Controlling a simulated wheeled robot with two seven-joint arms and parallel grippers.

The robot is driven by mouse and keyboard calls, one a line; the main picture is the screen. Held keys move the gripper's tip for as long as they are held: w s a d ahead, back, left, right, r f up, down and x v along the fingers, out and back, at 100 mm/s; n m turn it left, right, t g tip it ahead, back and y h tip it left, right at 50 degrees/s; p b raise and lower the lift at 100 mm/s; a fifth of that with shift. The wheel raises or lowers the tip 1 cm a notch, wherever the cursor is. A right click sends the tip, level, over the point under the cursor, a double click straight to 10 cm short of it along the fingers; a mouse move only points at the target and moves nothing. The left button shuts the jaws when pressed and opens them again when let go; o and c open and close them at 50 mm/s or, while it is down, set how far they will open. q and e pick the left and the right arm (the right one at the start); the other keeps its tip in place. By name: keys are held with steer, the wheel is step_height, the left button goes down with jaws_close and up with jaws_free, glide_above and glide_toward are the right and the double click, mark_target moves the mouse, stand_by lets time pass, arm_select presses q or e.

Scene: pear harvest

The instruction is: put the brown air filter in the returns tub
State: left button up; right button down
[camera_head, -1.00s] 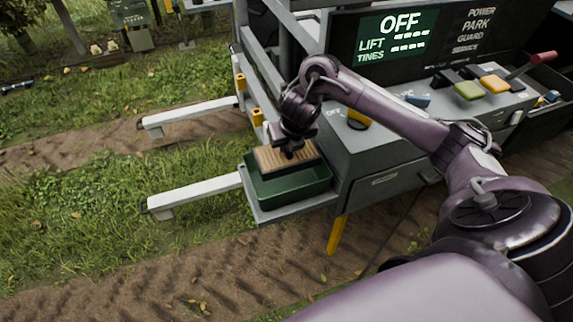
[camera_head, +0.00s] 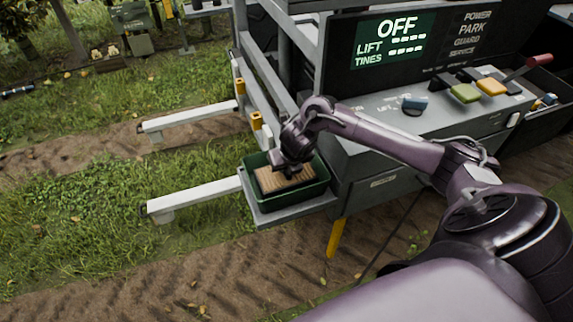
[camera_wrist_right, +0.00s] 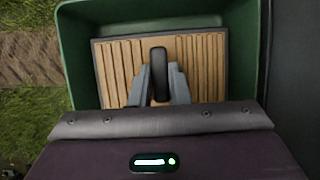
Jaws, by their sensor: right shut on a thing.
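The brown air filter (camera_head: 284,181) is a pleated tan panel in a dark frame. It sits within the rim of the green returns tub (camera_head: 300,199) in the head view. In the right wrist view the filter (camera_wrist_right: 207,67) lies inside the walls of the tub (camera_wrist_right: 75,56). My right gripper (camera_wrist_right: 160,82) is shut on the dark upright grip in the middle of the filter. I cannot tell whether the filter touches the tub floor. My right gripper (camera_head: 291,172) partly covers the filter in the head view. My left gripper is not in view.
The tub stands on a grey shelf (camera_head: 268,219) beside a grey machine with a control panel (camera_head: 437,111). Two pale tines (camera_head: 193,193) stick out to the left over grass.

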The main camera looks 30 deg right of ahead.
steer(key=shift+f, duration=0.3)
steer(key=c, duration=1.4)
jaws_free()
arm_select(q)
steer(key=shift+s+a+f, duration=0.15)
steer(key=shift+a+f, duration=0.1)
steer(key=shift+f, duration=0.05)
arm_select(e)
steer(key=shift+r, duration=0.25)
steer(key=d+v, duration=0.1)
steer(key=v, duration=0.7)
step_height(320, 180, up, 5)
steer(key=p, duration=0.3)
glide_above(290, 181)
steer(key=s, duration=0.2)
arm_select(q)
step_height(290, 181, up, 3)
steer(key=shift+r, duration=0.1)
arm_select(e)
steer(key=shift+a+f, duration=0.3)
